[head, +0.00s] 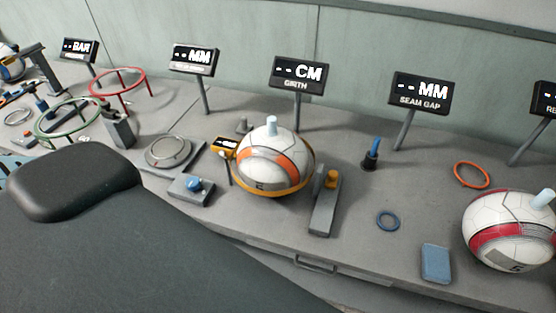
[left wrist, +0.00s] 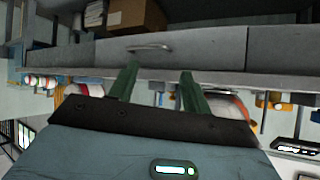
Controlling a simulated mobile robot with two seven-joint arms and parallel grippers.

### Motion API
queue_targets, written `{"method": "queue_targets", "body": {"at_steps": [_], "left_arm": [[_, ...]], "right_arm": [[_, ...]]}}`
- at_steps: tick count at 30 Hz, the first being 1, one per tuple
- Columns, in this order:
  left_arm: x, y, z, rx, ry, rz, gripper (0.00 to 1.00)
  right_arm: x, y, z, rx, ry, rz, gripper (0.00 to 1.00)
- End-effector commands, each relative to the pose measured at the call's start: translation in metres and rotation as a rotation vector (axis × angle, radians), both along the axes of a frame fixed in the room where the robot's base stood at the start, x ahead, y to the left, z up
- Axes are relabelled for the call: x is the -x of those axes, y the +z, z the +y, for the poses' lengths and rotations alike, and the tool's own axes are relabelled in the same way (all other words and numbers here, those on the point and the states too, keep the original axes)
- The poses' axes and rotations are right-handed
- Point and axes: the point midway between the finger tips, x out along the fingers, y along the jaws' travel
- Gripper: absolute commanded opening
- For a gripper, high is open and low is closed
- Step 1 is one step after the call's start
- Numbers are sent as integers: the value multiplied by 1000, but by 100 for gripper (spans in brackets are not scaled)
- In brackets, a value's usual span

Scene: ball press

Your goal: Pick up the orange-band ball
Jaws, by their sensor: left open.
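The orange-band ball (head: 280,178) is white with grey lines and an orange band, with a pale peg on top. It sits mid-table inside a yellow ring (head: 247,189) in front of the "CM GIRTH" sign (head: 299,75). My left gripper (left wrist: 158,78) is open and empty in the left wrist view, facing the bench's drawer front. A partly hidden white and orange shape beside its right finger seems to be the ball (left wrist: 226,104). My left gripper's fingers are not in the head view. My right gripper is in neither view.
A red-band ball (head: 510,232) stands at the right. A grey block with an orange knob (head: 325,205) is right of the orange-band ball; a blue-knob block (head: 191,188) is left. A drawer handle (head: 315,264) is on the bench front. Dark arm parts of mine fill the lower left.

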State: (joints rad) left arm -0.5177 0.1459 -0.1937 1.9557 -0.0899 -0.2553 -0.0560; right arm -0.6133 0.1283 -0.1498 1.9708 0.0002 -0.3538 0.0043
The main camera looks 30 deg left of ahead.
Motion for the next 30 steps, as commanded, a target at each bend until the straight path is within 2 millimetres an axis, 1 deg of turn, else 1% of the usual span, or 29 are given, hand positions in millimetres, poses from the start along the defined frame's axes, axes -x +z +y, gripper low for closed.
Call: {"method": "queue_targets", "body": {"at_steps": [1,2,3,5,6,8,9,10,12,15,17,18,20,22,24,26,27,29,30], "left_arm": [[-29,16,-8,-50,-63,-107,48],[-45,27,-13,-86,-106,-180,48],[-67,44,-23,-139,-167,-285,48],[-97,72,-38,-227,-262,-451,48],[-115,92,-50,-289,-326,-565,48],[-135,120,-67,-383,-417,-732,48],[-145,139,-80,-447,-477,-845,48],[-152,153,-89,-496,-520,-928,48],[-162,182,-110,-611,-622,-1125,48],[-167,216,-139,-782,-762,-1405,48],[-166,231,-154,-886,-848,-1568,48],[-164,239,-163,-956,-904,-1679,48],[-161,246,-175,-1061,-992,-1837,48],[-156,249,-184,-1185,-1098,-2020,48],[-154,248,-188,-1305,-1210,-2196,48],[-154,243,-188,-1406,-1315,-2339,48],[-155,239,-185,1452,1372,2397,48],[-159,232,-178,1362,1317,2225,48],[-164,227,-171,1301,1285,2113,48]], "right_arm": [[2,-2,1,-2,-1,5,36],[3,-3,1,-3,-2,8,36],[4,-4,2,-4,-3,11,36],[5,-6,3,-8,-6,16,36],[6,-7,4,-9,-7,19,36],[8,-9,5,-11,-9,23,36],[8,-10,5,-12,-9,25,36],[9,-11,5,-13,-11,27,36],[10,-12,6,-14,-12,31,36],[12,-15,6,-14,-12,38,36],[14,-17,6,-14,-12,41,36],[15,-18,6,-14,-11,44,36],[16,-19,6,-14,-12,47,36],[17,-21,6,-14,-11,50,36],[18,-23,6,-13,-11,54,36],[19,-24,6,-14,-10,56,36],[19,-25,5,-12,-9,58,36],[20,-27,5,-12,-9,61,36],[21,-28,5,-12,-8,63,36]]}}
